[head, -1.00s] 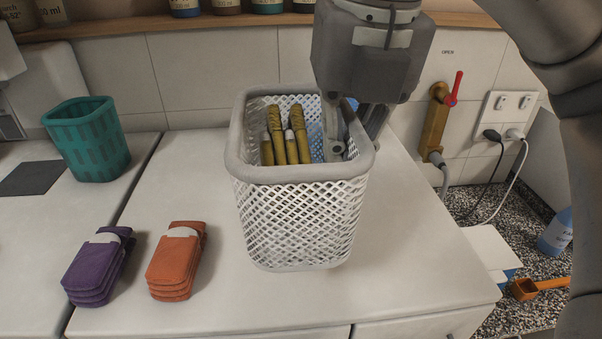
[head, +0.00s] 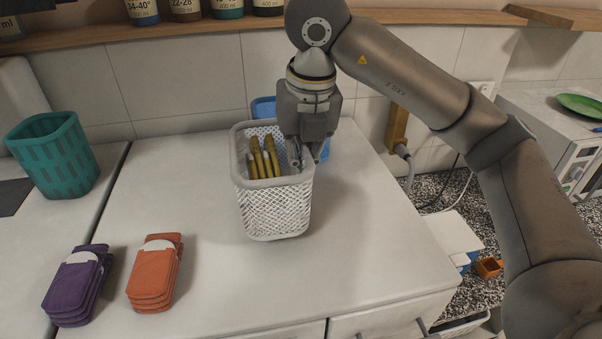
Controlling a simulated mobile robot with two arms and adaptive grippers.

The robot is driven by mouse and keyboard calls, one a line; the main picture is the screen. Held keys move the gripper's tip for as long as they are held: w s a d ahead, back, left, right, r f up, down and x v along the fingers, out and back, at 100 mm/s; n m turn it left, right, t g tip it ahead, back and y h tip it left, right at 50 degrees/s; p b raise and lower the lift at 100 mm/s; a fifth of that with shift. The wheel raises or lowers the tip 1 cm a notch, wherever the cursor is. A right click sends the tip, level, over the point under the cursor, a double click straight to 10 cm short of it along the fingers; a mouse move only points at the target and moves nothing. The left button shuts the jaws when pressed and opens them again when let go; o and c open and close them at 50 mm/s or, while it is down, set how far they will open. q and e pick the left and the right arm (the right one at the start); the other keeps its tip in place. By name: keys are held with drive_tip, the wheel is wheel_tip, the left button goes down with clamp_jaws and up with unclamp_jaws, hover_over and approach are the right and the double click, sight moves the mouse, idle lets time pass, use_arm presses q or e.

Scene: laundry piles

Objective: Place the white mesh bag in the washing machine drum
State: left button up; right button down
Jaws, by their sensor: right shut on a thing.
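A white lattice basket (head: 273,208) is upright at the back middle of the white counter in the head view. Several yellow-brown rolled items (head: 263,160) stand in it. My right gripper (head: 306,160) is at the basket's right rim, with one finger inside and the other at the outer side. It is shut on this rim. No separate white mesh bag is clearly visible, and no washing machine drum shows. My left gripper is not in view.
Purple (head: 77,287) and orange (head: 155,275) folded stacks lie front left. A teal basket (head: 52,155) stands far left. A blue container (head: 263,107) is behind the white basket. The counter's front middle is clear.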

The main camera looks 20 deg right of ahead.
wheel_tip(320, 180, down, 2)
drive_tip(key=shift+p, duration=0.75)
drive_tip(key=shift+f, duration=0.45)
drive_tip(key=shift+f, duration=0.15)
drive_tip(key=c, duration=2.1)
unclamp_jaws()
drive_tip(key=o, duration=0.5)
drive_tip(key=shift+c, duration=0.2)
